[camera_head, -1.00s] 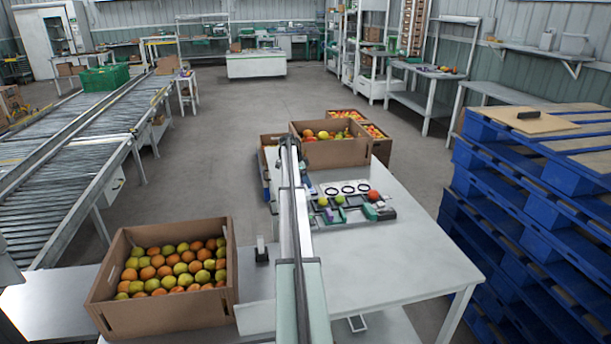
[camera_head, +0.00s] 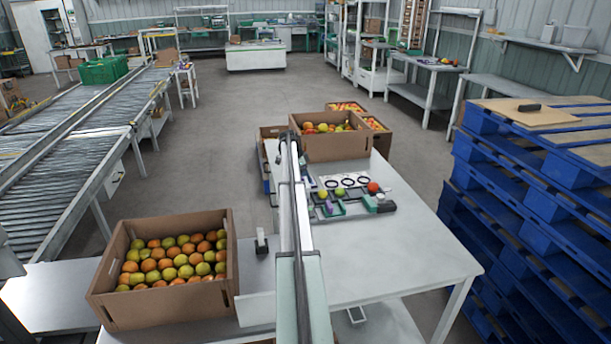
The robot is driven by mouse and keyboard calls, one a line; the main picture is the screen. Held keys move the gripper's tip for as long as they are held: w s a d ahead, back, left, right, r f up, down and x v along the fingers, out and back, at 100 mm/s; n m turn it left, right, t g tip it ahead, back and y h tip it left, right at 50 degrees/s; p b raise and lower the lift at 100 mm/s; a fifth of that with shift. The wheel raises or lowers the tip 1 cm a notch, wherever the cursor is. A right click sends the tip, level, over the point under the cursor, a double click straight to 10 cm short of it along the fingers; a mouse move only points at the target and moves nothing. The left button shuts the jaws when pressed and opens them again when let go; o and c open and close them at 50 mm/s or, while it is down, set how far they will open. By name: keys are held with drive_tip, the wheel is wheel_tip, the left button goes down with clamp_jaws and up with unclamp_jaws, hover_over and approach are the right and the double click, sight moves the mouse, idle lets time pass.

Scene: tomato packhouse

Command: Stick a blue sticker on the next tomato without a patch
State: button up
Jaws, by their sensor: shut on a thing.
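On the white table (camera_head: 400,255) stands a low grey and purple fixture (camera_head: 352,209). Two yellow-green tomatoes, one on the left (camera_head: 322,194) and one in the middle (camera_head: 340,195), sit at it, and a red tomato (camera_head: 373,187) sits at its right end. Behind them is a white panel with several dark rings (camera_head: 347,182). A green block (camera_head: 370,204) lies at the fixture's right side. Stickers and patches on the tomatoes are too small to make out. My arm rises through the middle of the picture; my gripper is hidden behind it.
An open carton (camera_head: 165,305) of orange and green tomatoes stands front left. Another carton (camera_head: 335,148) of tomatoes stands at the table's far end. Blue pallets (camera_head: 540,215) are stacked on the right, a roller conveyor (camera_head: 60,180) is on the left. The table's near right part is bare.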

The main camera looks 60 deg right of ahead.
drive_tip(key=shift+f, duration=0.55)
idle(1.0)
drive_tip(key=shift+r, duration=0.1)
drive_tip(key=shift+r, duration=3.45)
drive_tip(key=s+d+r, duration=0.1)
drive_tip(key=s+d, duration=0.2)
drive_tip(key=s, duration=0.6)
drive_tip(key=s+d+r, duration=0.1)
drive_tip(key=s+d, duration=0.3)
drive_tip(key=s, duration=0.6)
drive_tip(key=s+d+r, duration=0.1)
drive_tip(key=s+d, duration=0.3)
drive_tip(key=s, duration=0.6)
drive_tip(key=shift+s+d+r, duration=0.25)
drive_tip(key=shift+f, duration=0.1)
drive_tip(key=shift+f, duration=2.85)
